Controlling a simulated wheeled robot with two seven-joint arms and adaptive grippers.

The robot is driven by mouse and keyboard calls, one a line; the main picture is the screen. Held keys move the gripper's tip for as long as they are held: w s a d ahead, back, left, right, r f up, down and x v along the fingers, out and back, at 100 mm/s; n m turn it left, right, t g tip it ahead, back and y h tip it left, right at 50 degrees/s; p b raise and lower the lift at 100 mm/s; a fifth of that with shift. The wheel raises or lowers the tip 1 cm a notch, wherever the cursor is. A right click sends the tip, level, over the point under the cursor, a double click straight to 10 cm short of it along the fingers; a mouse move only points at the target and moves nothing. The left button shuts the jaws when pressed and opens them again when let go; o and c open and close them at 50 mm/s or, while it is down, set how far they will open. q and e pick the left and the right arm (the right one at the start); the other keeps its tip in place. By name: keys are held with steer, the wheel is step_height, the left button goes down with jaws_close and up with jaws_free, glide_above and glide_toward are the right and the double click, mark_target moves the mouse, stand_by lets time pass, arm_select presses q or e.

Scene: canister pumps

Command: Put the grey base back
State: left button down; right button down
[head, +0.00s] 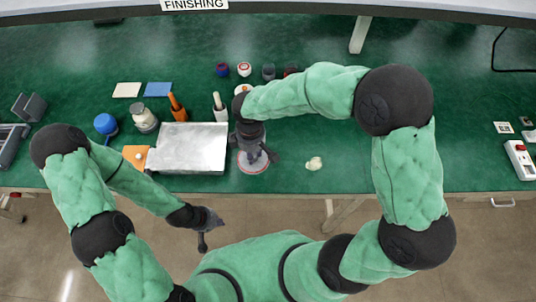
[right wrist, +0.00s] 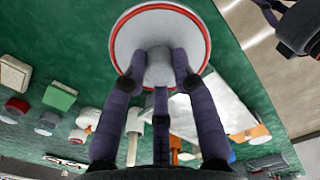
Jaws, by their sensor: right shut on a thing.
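The grey base, a pale round disc with a red rim and a central stub, is under my right gripper in the head view (head: 253,168). In the right wrist view the grey base (right wrist: 125,45) fills the top middle. My right gripper (right wrist: 160,78) has its fingers shut around the stub. In the head view my right gripper (head: 256,152) hides much of the disc, and I cannot tell whether the disc touches the table. My left gripper (head: 208,228) hangs beyond the table's front edge, apart from everything; its finger opening is unclear.
A silver box (head: 190,147) stands just left of the base. Small pots (head: 244,69) line the back.

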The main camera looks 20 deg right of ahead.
steer(key=w+d+f, duration=0.1)
steer(key=d+f, duration=0.1)
steer(key=w+d+f+b, duration=0.1)
steer(key=f, duration=0.1)
steer(key=w+d+f+b, duration=0.1)
steer(key=d+f, duration=0.1)
steer(key=f, duration=0.1)
steer(key=shift+w+d, duration=0.3)
steer(key=shift+w, duration=0.1)
steer(key=shift+f+b, duration=0.65)
steer(key=shift+f, duration=0.75)
steer(key=shift+f, duration=0.15)
steer(key=c, duration=1)
jaws_free()
step_height(320, 180, up, 12)
steer(key=p, duration=0.3)
steer(key=shift+p, duration=0.35)
